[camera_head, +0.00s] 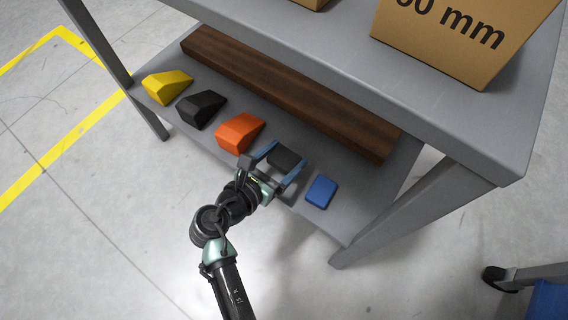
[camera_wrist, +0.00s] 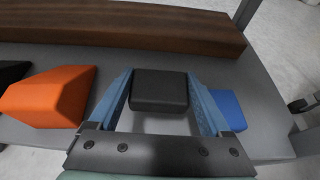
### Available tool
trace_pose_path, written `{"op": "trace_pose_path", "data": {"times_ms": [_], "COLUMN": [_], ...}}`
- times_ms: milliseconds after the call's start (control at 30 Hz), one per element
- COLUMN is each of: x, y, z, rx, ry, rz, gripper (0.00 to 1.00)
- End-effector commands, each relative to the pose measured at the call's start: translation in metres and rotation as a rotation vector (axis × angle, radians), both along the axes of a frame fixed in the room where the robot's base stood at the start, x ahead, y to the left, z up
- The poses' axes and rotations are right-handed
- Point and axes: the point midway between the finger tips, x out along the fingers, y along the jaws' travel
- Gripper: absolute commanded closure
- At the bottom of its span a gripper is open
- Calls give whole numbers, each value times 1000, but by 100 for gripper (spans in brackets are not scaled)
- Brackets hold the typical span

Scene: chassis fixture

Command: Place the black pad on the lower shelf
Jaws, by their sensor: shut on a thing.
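The black pad (camera_head: 285,157) is a small dark block at the front of the grey lower shelf (camera_head: 335,205). My gripper (camera_head: 287,156) reaches in from the front and is shut on the pad, with one blue finger on each side. In the wrist view the pad (camera_wrist: 160,91) sits between the fingertips of my gripper (camera_wrist: 160,84), level and facing the shelf. The pad is over the shelf surface; I cannot tell whether its underside touches it.
A blue pad (camera_head: 321,192) lies just right of my gripper. An orange wedge (camera_head: 239,132), a black wedge (camera_head: 202,109) and a yellow wedge (camera_head: 167,86) lie to the left. A long brown wooden beam (camera_head: 285,90) lies behind. The upper shelf (camera_head: 440,115) overhangs, bearing a cardboard box (camera_head: 455,45).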

Motion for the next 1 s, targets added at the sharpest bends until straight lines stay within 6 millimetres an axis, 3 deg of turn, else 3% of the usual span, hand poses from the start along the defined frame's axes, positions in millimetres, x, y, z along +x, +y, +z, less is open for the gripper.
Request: {"op": "trace_pose_path", "data": {"times_ms": [333,733,767,867,1000], "x": [0,0,0,0,0], "y": [0,0,0,0,0], "z": [-38,-40,-40,-40,-40], "rx": [0,-1,0,0,0], "ry": [-2,-1,-1,-1,-1], "rz": [0,0,0,0,0], "gripper": [76,76,16,0,0]}}
